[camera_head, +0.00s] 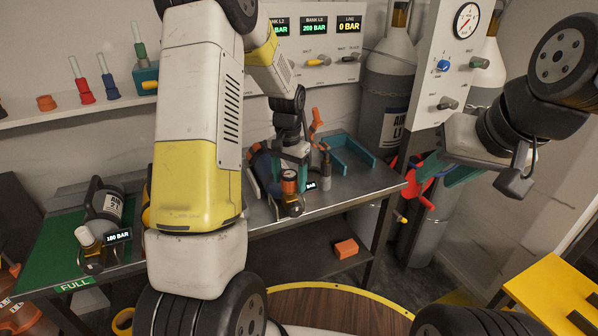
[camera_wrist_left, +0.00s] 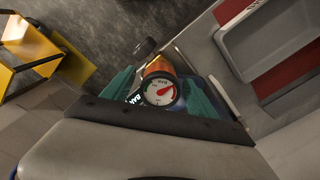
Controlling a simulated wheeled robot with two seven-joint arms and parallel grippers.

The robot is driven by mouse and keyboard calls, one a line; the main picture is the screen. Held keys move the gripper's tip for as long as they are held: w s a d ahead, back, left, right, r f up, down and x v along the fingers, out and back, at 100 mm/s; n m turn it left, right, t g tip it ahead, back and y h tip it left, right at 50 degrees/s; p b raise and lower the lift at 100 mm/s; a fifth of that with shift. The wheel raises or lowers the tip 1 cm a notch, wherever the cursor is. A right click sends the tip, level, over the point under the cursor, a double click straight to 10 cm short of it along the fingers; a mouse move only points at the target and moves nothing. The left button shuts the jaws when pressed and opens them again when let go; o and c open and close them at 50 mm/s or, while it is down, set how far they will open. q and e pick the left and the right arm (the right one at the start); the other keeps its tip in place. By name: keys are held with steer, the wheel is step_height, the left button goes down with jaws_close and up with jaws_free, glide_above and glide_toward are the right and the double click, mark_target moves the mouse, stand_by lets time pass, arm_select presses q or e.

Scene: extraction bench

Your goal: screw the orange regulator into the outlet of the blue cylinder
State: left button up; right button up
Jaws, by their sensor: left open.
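A grey cylinder (camera_head: 107,205) with a gauge lies on the green FULL mat (camera_head: 50,250). A teal cradle (camera_head: 347,155) stands at the bench's right. Tall cylinders (camera_head: 388,80) and a gauge panel (camera_head: 455,60) stand behind. An orange block (camera_head: 346,248) sits on the lower shelf.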

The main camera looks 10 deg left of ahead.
arm_select(q)
steer(key=n, duration=0.5)
steer(key=shift+n, duration=0.3)
steer(key=n, duration=1)
steer(key=shift+n, duration=0.3)
steer(key=n, duration=0.6)
